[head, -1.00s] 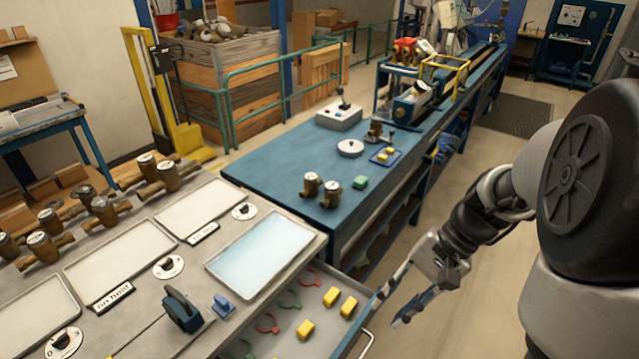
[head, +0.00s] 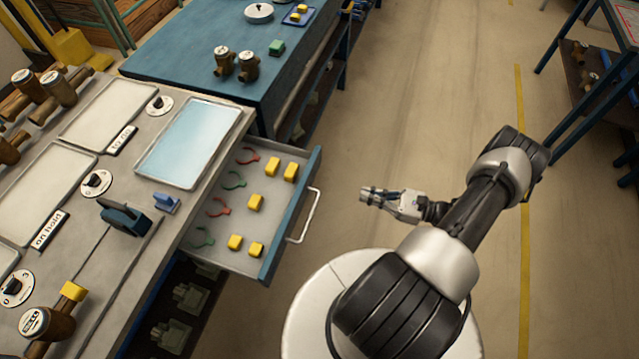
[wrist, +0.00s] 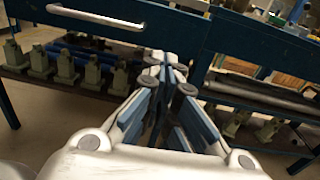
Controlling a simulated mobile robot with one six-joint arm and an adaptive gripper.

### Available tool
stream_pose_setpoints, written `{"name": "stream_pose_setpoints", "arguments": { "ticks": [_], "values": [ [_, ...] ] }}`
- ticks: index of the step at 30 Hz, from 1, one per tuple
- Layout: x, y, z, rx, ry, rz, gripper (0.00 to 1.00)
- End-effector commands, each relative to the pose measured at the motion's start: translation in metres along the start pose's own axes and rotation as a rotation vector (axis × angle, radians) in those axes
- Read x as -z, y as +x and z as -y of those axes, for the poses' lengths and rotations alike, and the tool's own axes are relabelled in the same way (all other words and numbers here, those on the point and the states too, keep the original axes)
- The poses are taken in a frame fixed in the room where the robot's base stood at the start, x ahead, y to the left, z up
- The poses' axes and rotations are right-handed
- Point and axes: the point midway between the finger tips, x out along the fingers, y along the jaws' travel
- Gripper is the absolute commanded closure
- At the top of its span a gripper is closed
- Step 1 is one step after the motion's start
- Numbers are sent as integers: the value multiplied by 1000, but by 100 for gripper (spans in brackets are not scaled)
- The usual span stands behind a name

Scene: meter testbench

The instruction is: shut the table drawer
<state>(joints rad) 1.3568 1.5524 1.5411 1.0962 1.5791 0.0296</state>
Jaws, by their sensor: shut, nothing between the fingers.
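The table drawer (head: 237,259) stands pulled out from the grey bench, with a blue front and a pale bar handle (head: 304,216). In the wrist view my shut fingers (wrist: 168,68) point toward the blue drawer front (wrist: 150,32), and the drawer handle (wrist: 95,17) shows at upper left. The picture does not show any contact between fingers and drawer.
The grey bench (head: 90,215) holds trays, brass meters and a dark blue clamp-like tool (head: 123,217). A blue workbench (head: 185,50) stands behind the drawer. Green items sit on a shelf under the drawer (head: 190,297). The floor (head: 420,120) right of the drawer is clear.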

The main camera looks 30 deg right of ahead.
Motion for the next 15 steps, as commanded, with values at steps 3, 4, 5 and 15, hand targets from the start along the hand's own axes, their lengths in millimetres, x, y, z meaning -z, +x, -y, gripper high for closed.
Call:
{"name": "stream_pose_setpoints", "arguments": {
  "ticks": [3,4,5,15],
  "values": [
    [7,0,-1,28,14,15,100],
    [7,1,-1,29,14,16,100],
    [7,4,-1,29,14,16,100],
    [6,68,-1,20,15,14,100]
  ]
}}
